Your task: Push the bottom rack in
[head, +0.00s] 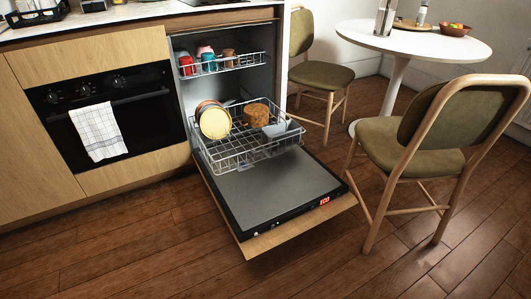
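In the head view the dishwasher's door (270,198) is folded down open, with a small red display at its outer edge. The bottom rack (232,158) is a wire basket that stands partly out over the open door. It holds a yellow plate (215,123) with other plates behind it, a brown cork-like round item (256,115) and a greyish piece (276,129). The top rack (243,61) is above, inside the dishwasher, with several cups on it. Neither of my grippers shows in this view.
An oven (104,112) with a checked towel (97,130) is left of the dishwasher. A chair (420,145) stands close to the door's right, another chair (320,76) and a round table (415,40) further back. The wooden floor in front (130,250) is clear.

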